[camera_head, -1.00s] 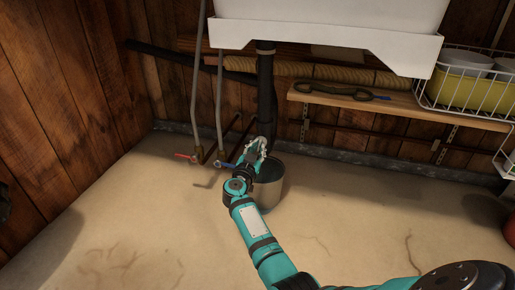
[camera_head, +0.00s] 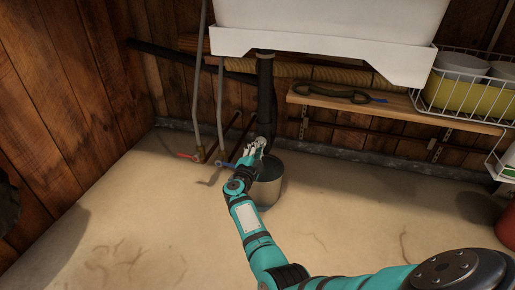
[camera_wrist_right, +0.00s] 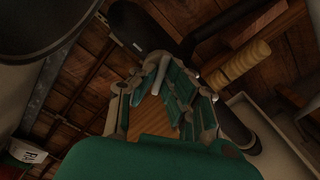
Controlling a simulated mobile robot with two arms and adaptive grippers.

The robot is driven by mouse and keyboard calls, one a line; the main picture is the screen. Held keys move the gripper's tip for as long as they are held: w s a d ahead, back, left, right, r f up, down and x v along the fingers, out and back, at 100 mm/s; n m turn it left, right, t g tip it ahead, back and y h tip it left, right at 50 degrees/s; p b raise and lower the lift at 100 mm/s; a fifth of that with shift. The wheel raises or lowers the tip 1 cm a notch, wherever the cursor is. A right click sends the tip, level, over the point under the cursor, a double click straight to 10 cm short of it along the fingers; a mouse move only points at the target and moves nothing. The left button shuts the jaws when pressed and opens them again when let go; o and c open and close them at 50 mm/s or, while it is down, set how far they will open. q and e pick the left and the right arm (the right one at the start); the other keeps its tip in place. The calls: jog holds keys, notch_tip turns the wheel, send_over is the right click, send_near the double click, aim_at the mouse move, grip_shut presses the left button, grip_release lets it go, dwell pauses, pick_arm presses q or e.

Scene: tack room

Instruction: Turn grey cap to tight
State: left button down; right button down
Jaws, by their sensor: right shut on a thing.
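My right gripper (camera_head: 258,145) is at the lower end of the black drain pipe (camera_head: 265,85) under the white sink. In the right wrist view its fingers (camera_wrist_right: 168,80) are closed in around a small spot below the black pipe (camera_wrist_right: 138,28). The fingers hide most of the grey cap there, so I cannot make out its outline or how far it is turned. The gripper is shut on it. My left gripper is not in view.
A metal bucket (camera_head: 269,188) stands on the floor just below the gripper. Valves with a red handle (camera_head: 180,155) and a blue handle (camera_head: 225,164) are to the left. A wooden shelf (camera_head: 400,108) holds a wrench (camera_head: 330,91).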

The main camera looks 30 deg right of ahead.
jog(key=m, duration=0.5)
jog(key=shift+f, duration=0.1)
jog(key=shift+m+b, duration=0.3)
jog(key=shift+m, duration=0.1)
jog(key=c, duration=1.4)
grip_release()
